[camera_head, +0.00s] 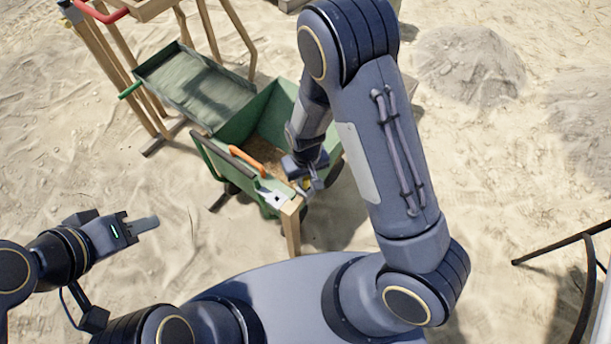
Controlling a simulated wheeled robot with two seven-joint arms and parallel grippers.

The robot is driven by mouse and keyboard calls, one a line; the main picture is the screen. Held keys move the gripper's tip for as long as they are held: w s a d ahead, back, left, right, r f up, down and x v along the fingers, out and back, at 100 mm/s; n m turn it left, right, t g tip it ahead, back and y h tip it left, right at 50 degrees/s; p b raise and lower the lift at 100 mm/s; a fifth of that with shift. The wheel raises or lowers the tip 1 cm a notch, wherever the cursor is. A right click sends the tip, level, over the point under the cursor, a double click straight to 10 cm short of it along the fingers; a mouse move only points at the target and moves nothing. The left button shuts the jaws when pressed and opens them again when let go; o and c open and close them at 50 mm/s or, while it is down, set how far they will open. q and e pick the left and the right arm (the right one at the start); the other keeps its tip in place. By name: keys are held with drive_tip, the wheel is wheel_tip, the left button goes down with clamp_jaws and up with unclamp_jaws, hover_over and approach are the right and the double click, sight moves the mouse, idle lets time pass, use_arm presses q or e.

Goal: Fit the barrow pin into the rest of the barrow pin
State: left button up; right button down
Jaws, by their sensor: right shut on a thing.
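The green barrow (262,128) stands on the sand at the picture's centre, with a wooden handle (292,228) at its near corner. A pale plate with a dark hole (274,198) sits at that corner; it may be the rest of the barrow pin, but it is too small to be sure. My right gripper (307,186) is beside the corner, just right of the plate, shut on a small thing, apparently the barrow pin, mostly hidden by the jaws. My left gripper (146,224) is over bare sand at the left, apart from the barrow; its jaw gap does not show.
An orange-handled tool (247,160) lies in the barrow. A green tray (190,85) and wooden frame (105,60) stand behind it. A dark metal frame (560,245) is at the right edge.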

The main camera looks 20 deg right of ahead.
drive_tip(key=shift+f+b, duration=0.8)
drive_tip(key=shift+f, duration=0.2)
drive_tip(key=c, duration=1.2)
unclamp_jaws()
drive_tip(key=shift+o, duration=0.2)
wheel_tip(320, 180, up, 8)
drive_tip(key=shift+f+p, duration=0.1)
drive_tip(key=shift+p, duration=0.7)
